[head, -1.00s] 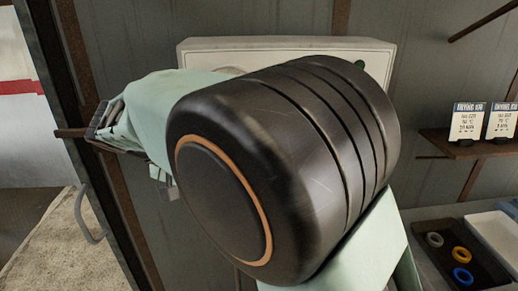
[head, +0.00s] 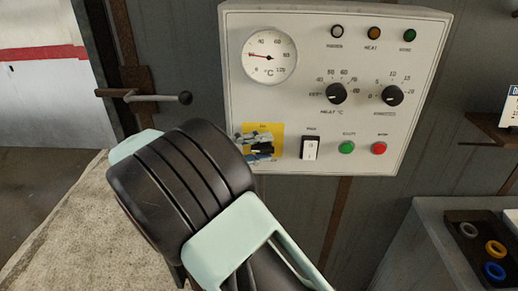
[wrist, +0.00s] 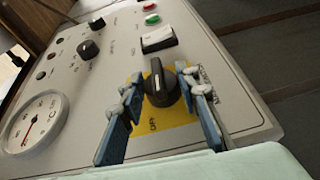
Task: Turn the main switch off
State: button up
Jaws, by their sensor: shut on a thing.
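The main switch is a black rotary knob (wrist: 160,85) on a yellow plate (wrist: 181,131) with an OFF label, in the wrist view. Its grip bar stands nearly upright in that picture, with the OFF label below it. My gripper (wrist: 166,90) has one blue finger on each side of the knob and is shut on it. In the head view my gripper (head: 262,150) reaches the yellow plate (head: 275,128) at the panel's lower left. The fingers and my arm hide most of the knob there.
The white control panel (head: 300,110) carries a temperature dial (head: 269,56), two black knobs, lamps, a white rocker switch (head: 310,147), a green button (head: 346,147) and a red button (head: 379,148). A lever handle (head: 160,97) sticks out left of the panel.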

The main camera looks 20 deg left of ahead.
jog(key=shift+h, duration=0.4)
jog(key=o, duration=1.1)
jog(key=shift+o, duration=0.2)
jog(key=v, duration=1.2)
jog(key=shift+s+d, duration=0.1)
jog(key=shift+d, duration=0.05)
